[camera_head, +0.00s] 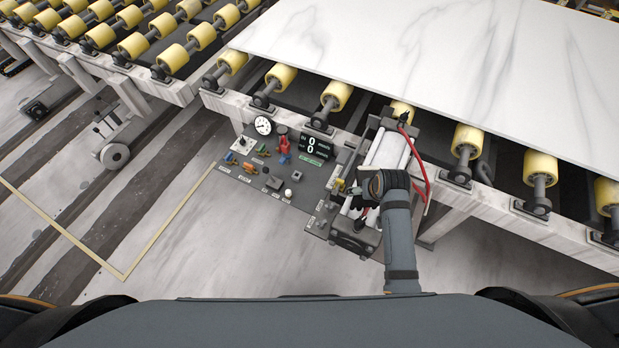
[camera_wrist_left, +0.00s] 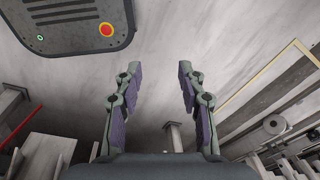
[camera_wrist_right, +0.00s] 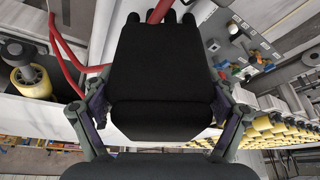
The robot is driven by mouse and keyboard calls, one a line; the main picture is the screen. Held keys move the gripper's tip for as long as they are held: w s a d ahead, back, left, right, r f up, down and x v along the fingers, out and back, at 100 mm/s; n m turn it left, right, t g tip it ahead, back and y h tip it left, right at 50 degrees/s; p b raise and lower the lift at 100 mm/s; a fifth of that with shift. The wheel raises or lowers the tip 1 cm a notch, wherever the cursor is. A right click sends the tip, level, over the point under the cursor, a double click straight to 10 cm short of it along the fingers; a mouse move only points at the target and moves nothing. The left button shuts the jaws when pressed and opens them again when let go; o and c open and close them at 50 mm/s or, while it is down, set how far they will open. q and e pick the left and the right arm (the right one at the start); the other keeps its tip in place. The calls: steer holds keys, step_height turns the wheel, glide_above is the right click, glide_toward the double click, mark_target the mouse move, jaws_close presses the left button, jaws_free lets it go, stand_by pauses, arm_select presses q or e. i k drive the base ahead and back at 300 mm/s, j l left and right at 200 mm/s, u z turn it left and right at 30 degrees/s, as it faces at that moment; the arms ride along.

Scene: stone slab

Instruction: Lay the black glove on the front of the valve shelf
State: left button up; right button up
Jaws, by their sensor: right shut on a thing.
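The black glove (camera_wrist_right: 160,60) fills the middle of the right wrist view, with its fingers pointing away. My right gripper (camera_wrist_right: 160,100) is shut on it, one finger at each side. In the head view my right gripper (camera_head: 370,188) is over the unit with pale cylinders, right of the grey panel with small coloured valves (camera_head: 262,165), which looks like the valve shelf. The glove is mostly hidden by my arm there. My left gripper (camera_wrist_left: 158,78) is open and empty in the left wrist view, above the floor, and is out of the head view.
A red hose (camera_head: 414,160) curves beside my right gripper. Behind lie yellow rollers (camera_head: 281,77) and a large white slab (camera_head: 450,60). Open floor (camera_head: 200,255) lies at front left.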

mark_target(316, 187)
steer(key=i+j+z, duration=0.3)
steer(key=j, duration=0.3)
steer(key=i+j+z, duration=0.1)
steer(key=j+z, duration=0.15)
steer(key=j, duration=0.4)
steer(key=i+j+z, duration=0.1)
steer(key=j+z, duration=0.2)
steer(key=j, duration=0.4)
steer(key=j+z, duration=0.25)
steer(key=j, duration=0.45)
steer(key=i+j+z, duration=0.4)
steer(key=j, duration=0.25)
steer(key=i+j+z, duration=0.2)
steer(key=j, duration=0.2)
